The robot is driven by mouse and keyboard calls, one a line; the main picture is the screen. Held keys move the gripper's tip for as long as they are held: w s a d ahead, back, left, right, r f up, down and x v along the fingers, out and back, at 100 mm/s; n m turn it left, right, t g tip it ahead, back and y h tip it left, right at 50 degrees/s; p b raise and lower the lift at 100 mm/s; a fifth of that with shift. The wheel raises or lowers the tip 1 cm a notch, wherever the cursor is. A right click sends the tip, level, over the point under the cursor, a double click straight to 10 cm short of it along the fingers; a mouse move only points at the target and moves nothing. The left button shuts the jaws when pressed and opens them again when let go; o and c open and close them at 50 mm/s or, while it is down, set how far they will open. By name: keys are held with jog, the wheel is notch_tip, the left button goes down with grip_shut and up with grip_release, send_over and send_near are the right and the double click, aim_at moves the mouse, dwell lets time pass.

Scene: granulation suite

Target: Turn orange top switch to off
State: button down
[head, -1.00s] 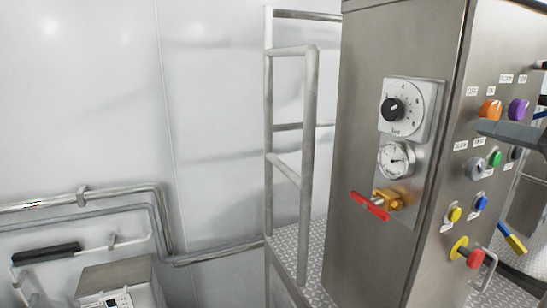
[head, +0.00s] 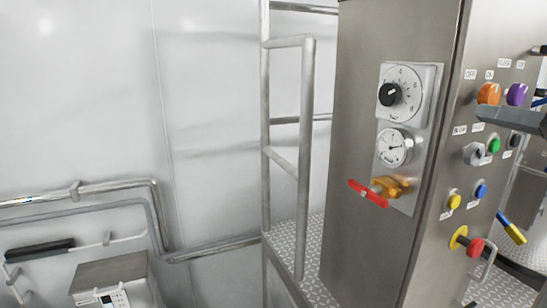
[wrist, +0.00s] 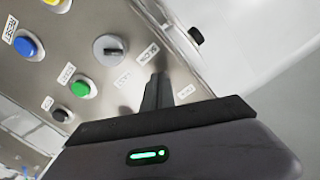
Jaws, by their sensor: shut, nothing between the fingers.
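The orange top switch (head: 489,93) is a round knob on the right-hand face of the steel cabinet, under labels reading OFF and ON. The pictures are too small to tell its setting. My gripper (head: 479,112) reaches in from the right edge of the head view, its tip just below the orange switch. I cannot tell whether they touch. In the wrist view my gripper (wrist: 157,88) has its dark fingers together and empty, pointing at the panel. The orange switch cannot be made out in the wrist view; the gripper may hide it.
A purple knob (head: 517,94) sits right of the orange switch. Below are a grey selector (head: 473,154), a green button (head: 493,146), yellow (head: 454,201) and blue (head: 481,191) buttons, and a red emergency knob (head: 475,248). A red-handled valve (head: 368,194) projects from the left face.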

jog(key=shift+w+d+f+b, duration=0.25)
jog(key=shift+d+f+b, duration=0.3)
jog(key=shift+b, duration=1.2)
jog(key=shift+w+d+r+b, duration=0.1)
jog(key=shift+d+r+b, duration=0.1)
jog(key=shift+d+b, duration=0.15)
jog(key=shift+f+b, duration=0.55)
jog(key=shift+b, duration=0.25)
jog(key=s+r, duration=0.2)
jog(key=s, duration=0.5)
jog(key=p+x, duration=0.1)
jog(key=x, duration=0.5)
jog(key=shift+w+p, duration=0.2)
jog(key=shift+p, duration=0.1)
